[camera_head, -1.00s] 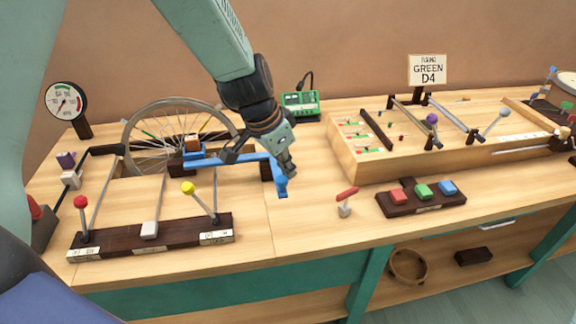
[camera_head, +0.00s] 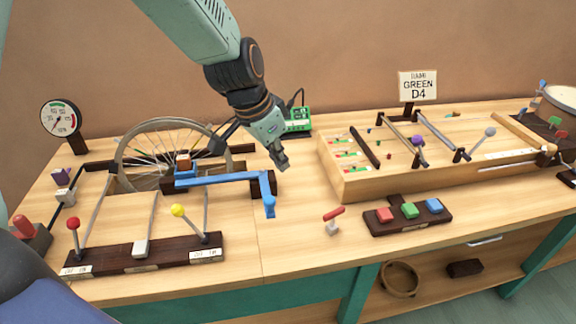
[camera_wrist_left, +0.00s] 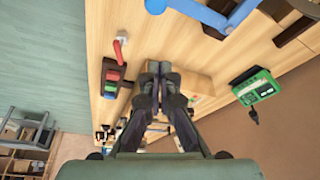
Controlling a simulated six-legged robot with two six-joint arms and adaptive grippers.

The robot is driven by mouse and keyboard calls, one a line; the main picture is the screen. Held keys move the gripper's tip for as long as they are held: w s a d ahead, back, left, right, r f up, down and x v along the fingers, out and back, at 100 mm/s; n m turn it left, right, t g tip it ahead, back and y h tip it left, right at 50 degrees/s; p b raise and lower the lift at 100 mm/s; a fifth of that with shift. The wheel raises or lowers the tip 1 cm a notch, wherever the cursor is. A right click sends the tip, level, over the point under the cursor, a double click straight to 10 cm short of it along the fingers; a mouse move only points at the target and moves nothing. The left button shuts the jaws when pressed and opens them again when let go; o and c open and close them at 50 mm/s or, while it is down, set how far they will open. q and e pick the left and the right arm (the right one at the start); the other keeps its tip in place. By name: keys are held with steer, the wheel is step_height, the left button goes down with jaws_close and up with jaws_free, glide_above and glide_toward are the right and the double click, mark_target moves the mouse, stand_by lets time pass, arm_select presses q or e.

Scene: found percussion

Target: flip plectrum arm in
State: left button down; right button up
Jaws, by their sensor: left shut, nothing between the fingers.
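The blue plectrum arm (camera_head: 222,179) lies across the front of the spoked wheel (camera_head: 165,160). An orange-brown block (camera_head: 183,162) sits at its left end, and its right end bends toward the front into a blue tip (camera_head: 269,206). It rests over a dark block at the right. My left gripper (camera_head: 283,163) is shut and empty, just right of and behind the bend, apart from the arm as far as I can tell. In the left wrist view the shut fingers (camera_wrist_left: 160,69) show with the blue arm (camera_wrist_left: 205,14) at the top edge. My right gripper is not in view.
A red-handled switch (camera_head: 333,220) and a button block (camera_head: 380,228) are to the right. A wooden box (camera_head: 400,178) and green device (camera_head: 298,121) stand behind. Bare table lies around the blue tip.

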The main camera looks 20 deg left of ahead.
arm_select(q)
steer(key=shift+p+v, duration=0.3)
steer(key=shift+v, duration=1.2)
steer(key=shift+w, duration=0.1)
